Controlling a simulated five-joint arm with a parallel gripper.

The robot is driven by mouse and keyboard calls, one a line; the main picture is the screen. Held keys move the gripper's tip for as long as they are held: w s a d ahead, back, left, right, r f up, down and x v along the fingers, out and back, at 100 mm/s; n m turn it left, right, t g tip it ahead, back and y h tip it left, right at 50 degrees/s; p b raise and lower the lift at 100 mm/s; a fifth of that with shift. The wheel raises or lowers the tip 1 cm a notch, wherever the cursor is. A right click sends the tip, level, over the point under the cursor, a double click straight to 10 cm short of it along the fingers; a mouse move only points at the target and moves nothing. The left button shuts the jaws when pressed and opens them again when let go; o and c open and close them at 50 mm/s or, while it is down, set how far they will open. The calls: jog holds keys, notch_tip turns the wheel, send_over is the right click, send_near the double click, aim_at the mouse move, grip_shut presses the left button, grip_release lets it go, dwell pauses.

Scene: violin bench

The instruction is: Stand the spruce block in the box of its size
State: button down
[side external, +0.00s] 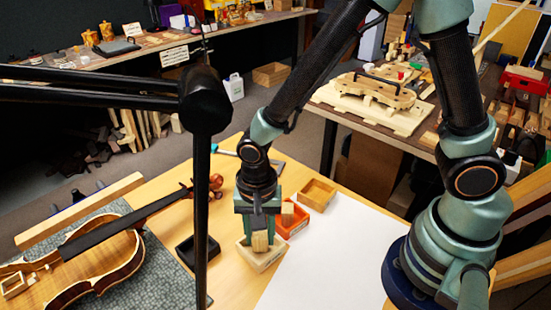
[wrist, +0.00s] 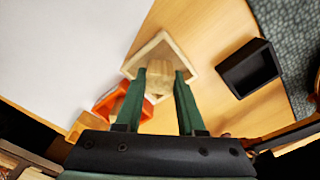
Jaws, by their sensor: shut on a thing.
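The spruce block (side external: 261,242) is pale wood and upright between the fingers of my gripper (side external: 259,230). My gripper is shut on it, and its fingers (wrist: 160,82) show on either side of the block (wrist: 160,75) in the wrist view. A pale wooden box (side external: 270,264) lies directly under the gripper. The block's lower end is at or inside this box's opening; I cannot tell whether it touches the floor. The same box (wrist: 137,66) surrounds the block's end in the wrist view.
An orange box (side external: 297,226), seemingly with a wooden piece (side external: 289,209) in it, stands close behind right. A tan wooden box (side external: 319,193) is beyond it. A black box (side external: 208,252) and a violin (side external: 95,258) are to the left. White paper (side external: 335,255) lies right.

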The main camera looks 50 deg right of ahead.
aim_at(260, 233)
jog(key=shift+f, duration=0.4)
jog(key=c, duration=0.8)
grip_release()
jog(key=shift+f, duration=0.15)
notch_tip(260, 233, up, 12)
jog(key=d+r+n+t, duration=0.2)
jog(key=d+r+n, duration=0.1)
jog(key=d, duration=0.2)
jog(key=d+r+n+t, duration=0.1)
jog(key=d+r+n, duration=0.2)
jog(key=d, duration=0.3)
jog(key=s+d+r+n+t, duration=0.1)
jog(key=d+r+n+t, duration=0.1)
jog(key=d+r, duration=0.3)
jog(key=shift+d+n+t, duration=0.2)
jog(key=shift+n+t, duration=0.1)
jog(key=shift+n, duration=0.5)
